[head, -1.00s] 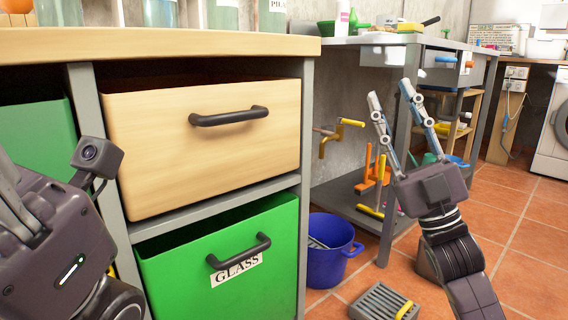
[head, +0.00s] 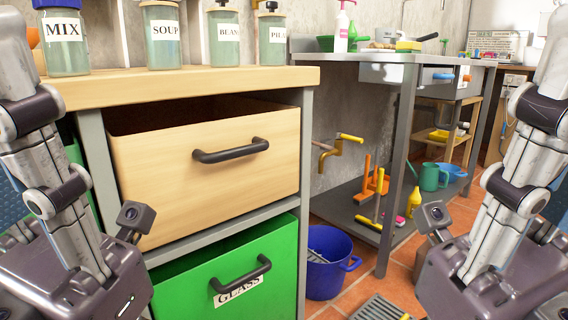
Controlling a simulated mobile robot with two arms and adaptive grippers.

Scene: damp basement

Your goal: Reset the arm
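My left gripper (head: 55,195) stands close to the camera at the left edge. Its purple body is low in the picture and one grey jointed finger points up. My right gripper (head: 520,170) stands in much the same way at the right edge, one finger pointing up. The other fingers and the fingertips are cut off or hidden, so I cannot tell how far either gripper is open. No held object shows.
A wooden drawer (head: 205,165) stands partly open above a green GLASS drawer (head: 225,275), also pulled out. Labelled jars (head: 165,40) stand on the counter (head: 185,85). A blue bucket (head: 325,265) and a grey grate (head: 378,308) are on the floor. A metal workbench (head: 405,55) stands behind.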

